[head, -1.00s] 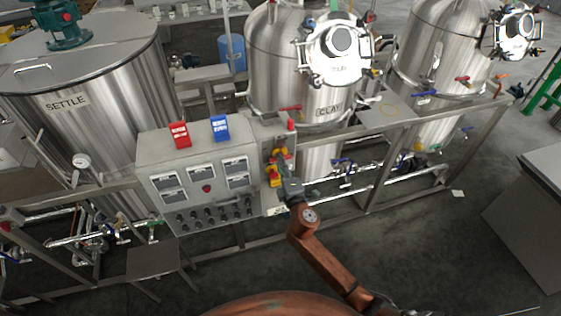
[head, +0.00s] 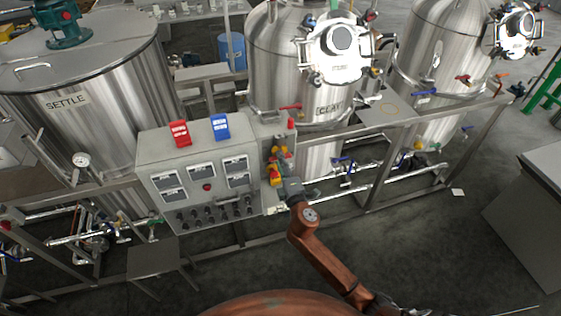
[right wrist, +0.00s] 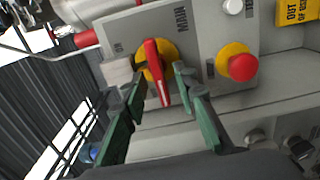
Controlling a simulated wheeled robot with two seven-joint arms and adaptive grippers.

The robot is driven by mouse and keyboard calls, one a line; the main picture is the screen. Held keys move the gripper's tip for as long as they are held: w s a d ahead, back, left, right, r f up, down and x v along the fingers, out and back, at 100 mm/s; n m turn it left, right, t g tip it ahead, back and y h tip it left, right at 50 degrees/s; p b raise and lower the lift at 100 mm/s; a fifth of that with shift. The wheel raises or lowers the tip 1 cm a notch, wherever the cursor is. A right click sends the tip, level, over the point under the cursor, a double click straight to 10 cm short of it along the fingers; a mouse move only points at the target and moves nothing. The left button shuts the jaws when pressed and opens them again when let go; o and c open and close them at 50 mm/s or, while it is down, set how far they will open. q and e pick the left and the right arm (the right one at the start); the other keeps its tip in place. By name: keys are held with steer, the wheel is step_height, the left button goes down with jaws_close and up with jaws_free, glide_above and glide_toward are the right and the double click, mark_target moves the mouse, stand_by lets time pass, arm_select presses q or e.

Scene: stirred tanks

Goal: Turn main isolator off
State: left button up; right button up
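The main isolator is a red bar handle (right wrist: 157,74) on a yellow round plate (right wrist: 171,52), on a grey box face marked MAIN and ON, in the right wrist view. My right gripper (right wrist: 160,82) is open, with one dark green finger on each side of the handle's near end. Gaps show between fingers and handle; I see no grip on it. In the head view my right gripper (head: 284,179) is at the small box beside the control panel and partly covers the red and yellow parts there. My left gripper is not in view.
A red mushroom button (right wrist: 242,67) on a yellow base sits close to the isolator. A yellow tag (right wrist: 297,10) is in the corner. The control panel (head: 150,152) with meters and knobs stands to the left. Steel tanks (head: 275,65) and pipes stand behind.

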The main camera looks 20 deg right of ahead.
steer(key=s, duration=1.2)
steer(key=shift+d, duration=0.2)
steer(key=s+d+f+m+g+b, duration=0.1)
steer(key=d+f+m+g, duration=0.15)
steer(key=f, duration=1.05)
steer(key=s+d+f+m+g+h+b, duration=0.1)
steer(key=s+d+f+g, duration=0.15)
steer(key=f, duration=0.95)
steer(key=s+d+f+m+g+b, duration=0.1)
steer(key=d+f+m+g+b, duration=0.15)
steer(key=f, duration=1.05)
steer(key=s+d+f+m+g, duration=0.2)
steer(key=s+f, duration=0.4)
steer(key=f, duration=0.4)
steer(key=s+d+f+m+g, duration=0.1)
steer(key=s+d+f, duration=0.2)
steer(key=s+f, duration=0.55)
steer(key=s+f+m+g+b, duration=0.1)
steer(key=s+f+m+g, duration=0.1)
steer(key=s+f, duration=0.5)
steer(key=s+d+f+m+g+b, duration=0.1)
steer(key=s+f, duration=0.6)
steer(key=s, duration=0.8)
steer(key=s+d+f+m+g+b, duration=0.1)
steer(key=s+f+m, duration=0.4)
steer(key=s, duration=0.7)
step_height(320, 180, down, 3)
steer(key=shift+r+g+b, duration=0.2)
steer(key=shift+g+b, duration=0.35)
steer(key=shift+g, duration=0.7)
